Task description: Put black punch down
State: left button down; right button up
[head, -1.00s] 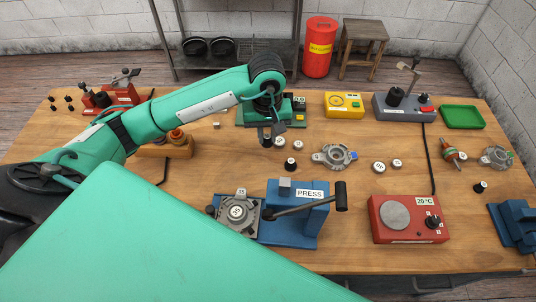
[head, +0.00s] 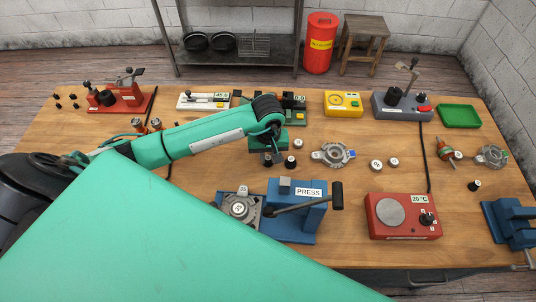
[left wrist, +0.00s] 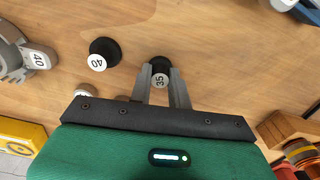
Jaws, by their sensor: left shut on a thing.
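My left gripper (head: 268,157) is low over the middle of the table, behind the blue press. In the left wrist view its fingers (left wrist: 161,85) are shut on a black punch (left wrist: 160,67) with a pale end marked 35. I cannot tell whether the held punch touches the table. A second black punch (left wrist: 103,53), marked 40, stands apart to its left; it also shows in the head view (head: 290,162), just right of the gripper. My right gripper is not in view.
The blue press (head: 297,212) holds a grey housing (head: 240,207). A red heater (head: 403,216) is at the front right. A grey housing (head: 333,155) and small rings (head: 376,165) lie to the right. My green arm hides the front left.

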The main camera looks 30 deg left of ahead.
aim_at(268, 157)
pick_arm(q)
jog(key=shift+f, duration=0.2)
jog(key=c, duration=1.3)
grip_release()
jog(key=shift+r, duration=0.1)
jog(key=shift+r, duration=0.5)
notch_tip(268, 157, up, 11)
jog(key=b, duration=0.4)
jog(key=shift+r, duration=0.15)
